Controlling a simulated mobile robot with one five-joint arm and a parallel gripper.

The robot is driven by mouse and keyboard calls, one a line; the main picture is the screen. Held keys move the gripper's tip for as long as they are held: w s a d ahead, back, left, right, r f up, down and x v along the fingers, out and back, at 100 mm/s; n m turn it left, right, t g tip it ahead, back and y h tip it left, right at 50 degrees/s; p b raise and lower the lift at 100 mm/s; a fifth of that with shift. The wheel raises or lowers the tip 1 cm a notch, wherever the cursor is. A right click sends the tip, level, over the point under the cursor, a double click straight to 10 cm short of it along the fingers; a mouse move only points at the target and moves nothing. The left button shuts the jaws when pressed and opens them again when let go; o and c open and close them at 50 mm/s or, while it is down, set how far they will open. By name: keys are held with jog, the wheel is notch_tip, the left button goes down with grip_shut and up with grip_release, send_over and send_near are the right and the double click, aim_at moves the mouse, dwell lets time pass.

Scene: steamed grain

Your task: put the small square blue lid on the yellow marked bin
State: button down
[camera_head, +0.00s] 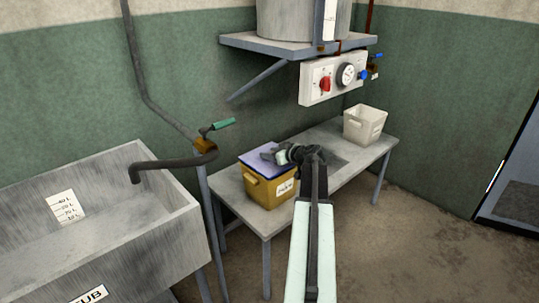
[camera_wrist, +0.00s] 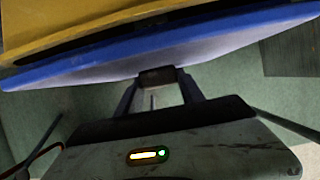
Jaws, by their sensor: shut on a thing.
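The yellow bin (camera_head: 264,190) stands on the grey table and bears a white label. The blue square lid (camera_head: 258,157) lies over the top of the bin, a little askew, with a dark gap showing under it. My gripper (camera_head: 290,154) is at the lid's right side, and its fingertips are hard to make out in the head view. In the wrist view, my gripper (camera_wrist: 157,78) is shut on the lid's handle or edge, with the lid (camera_wrist: 190,52) right beyond it. The yellow bin (camera_wrist: 70,22) shows next to the lid there.
A white bin (camera_head: 366,125) stands at the far right end of the table (camera_head: 255,220). A grey sink tub (camera_head: 150,225) with a dark spout is at the left. A shelf with a tank and a control panel (camera_head: 335,78) hang above the table.

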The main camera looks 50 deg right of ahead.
jog(key=shift+f+b, duration=0.45)
jog(key=shift+f, duration=0.05)
jog(key=c, duration=0.6)
grip_release()
jog(key=shift+c, duration=0.2)
jog(key=shift+s, duration=0.1)
jog(key=shift+s+r, duration=0.2)
jog(key=shift+s, duration=0.1)
jog(key=p+v, duration=0.3)
jog(key=v, duration=0.4)
jog(key=shift+f, duration=0.1)
